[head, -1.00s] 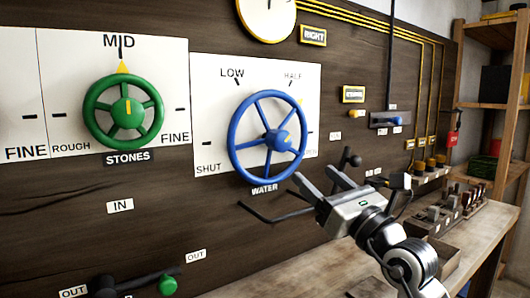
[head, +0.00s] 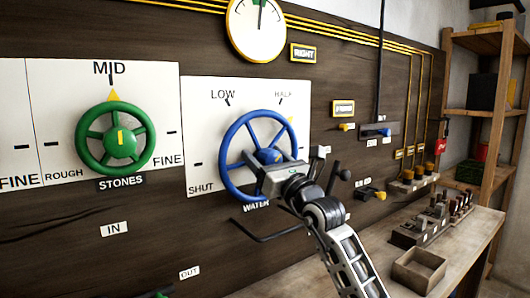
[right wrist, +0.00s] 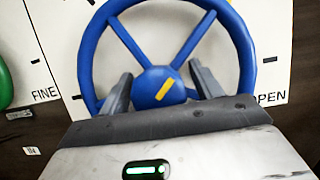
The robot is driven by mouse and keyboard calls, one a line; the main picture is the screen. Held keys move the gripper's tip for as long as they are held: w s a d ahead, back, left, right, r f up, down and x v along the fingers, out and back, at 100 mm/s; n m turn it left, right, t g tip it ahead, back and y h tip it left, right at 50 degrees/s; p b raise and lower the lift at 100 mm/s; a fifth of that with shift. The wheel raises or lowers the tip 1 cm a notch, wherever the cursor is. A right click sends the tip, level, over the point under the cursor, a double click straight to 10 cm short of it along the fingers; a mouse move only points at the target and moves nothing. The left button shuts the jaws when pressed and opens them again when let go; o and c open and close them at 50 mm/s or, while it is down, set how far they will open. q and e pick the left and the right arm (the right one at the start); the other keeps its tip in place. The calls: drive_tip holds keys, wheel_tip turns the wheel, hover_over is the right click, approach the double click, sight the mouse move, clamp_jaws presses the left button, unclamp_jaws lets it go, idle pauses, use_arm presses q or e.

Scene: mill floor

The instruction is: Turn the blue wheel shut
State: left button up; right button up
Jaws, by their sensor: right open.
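The blue wheel (head: 224,150) is mounted on a white plate marked LOW, HALF and SHUT, above the WATER label. A yellow mark shows at the plate's right, between HALF and the wheel's right side. My right gripper (head: 272,165) is in front of the wheel's lower middle and hides part of it. In the right wrist view the open fingers stand to either side of the blue hub (right wrist: 150,86), which has a yellow stripe slanting up to the right. I cannot tell whether the fingers touch the wheel. My left gripper is out of view.
A green STONES wheel (head: 80,139) is left of the blue one, its pointer at MID. A dark lever bar (head: 265,236) sticks out below the WATER label. A bench (head: 465,240) with a wooden box (head: 418,272) and levers stands at the right.

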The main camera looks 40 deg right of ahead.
drive_tip(key=shift+w, duration=0.15)
drive_tip(key=c, duration=1)
